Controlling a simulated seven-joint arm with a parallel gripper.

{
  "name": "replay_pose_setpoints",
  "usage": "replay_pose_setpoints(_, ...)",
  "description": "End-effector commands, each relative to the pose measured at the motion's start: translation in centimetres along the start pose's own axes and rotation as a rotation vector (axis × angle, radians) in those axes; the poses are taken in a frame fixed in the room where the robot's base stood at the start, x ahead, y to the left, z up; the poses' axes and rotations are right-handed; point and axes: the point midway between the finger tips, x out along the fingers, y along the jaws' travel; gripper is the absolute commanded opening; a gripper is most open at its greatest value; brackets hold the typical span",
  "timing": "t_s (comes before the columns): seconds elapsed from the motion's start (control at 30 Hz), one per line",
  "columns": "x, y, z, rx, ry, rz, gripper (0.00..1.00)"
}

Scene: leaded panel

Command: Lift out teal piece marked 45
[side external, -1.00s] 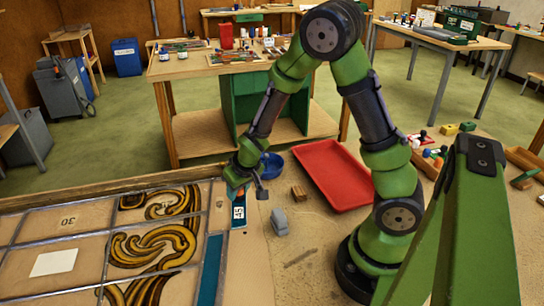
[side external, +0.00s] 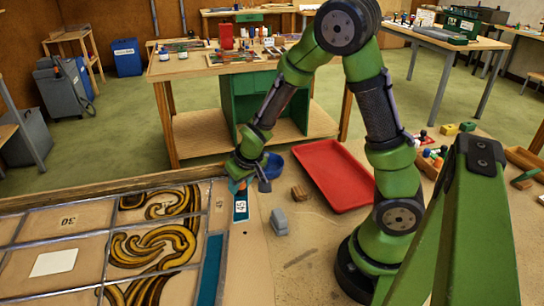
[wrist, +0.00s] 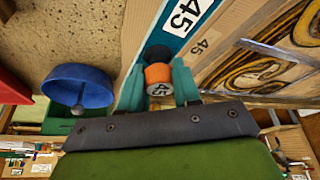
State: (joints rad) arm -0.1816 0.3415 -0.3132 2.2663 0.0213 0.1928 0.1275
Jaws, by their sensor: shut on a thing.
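The teal piece (side external: 240,217) is a narrow strip with a white label reading 45, at the right edge of the leaded panel (side external: 120,225). It also shows in the wrist view (wrist: 171,42), with tan board printed 45 beside it. My gripper (side external: 240,185) is over the piece's far end. In the wrist view my gripper (wrist: 158,84) has its teal fingers shut on either side of an orange knob (wrist: 158,73) marked 45, which has a dark end towards the piece. The join between knob and piece is hidden. The piece looks slightly raised; the exact gap is unclear.
A blue bowl (side external: 273,166) stands just beyond my gripper, also in the wrist view (wrist: 78,86). A red tray (side external: 335,175) lies to the right. A grey block (side external: 279,222) and a brown block (side external: 300,192) sit on the bench between. Bench near the front is clear.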

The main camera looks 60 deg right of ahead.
Motion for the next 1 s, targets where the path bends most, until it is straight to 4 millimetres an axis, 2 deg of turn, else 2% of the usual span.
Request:
replay_pose_setpoints(0.6, -3.4, -0.1, -1.5, -0.001, 0.002, -0.001, 0.08)
replay_pose_setpoints(1.0, -3.7, -0.1, -1.6, -0.001, 0.002, -0.001, 0.08)
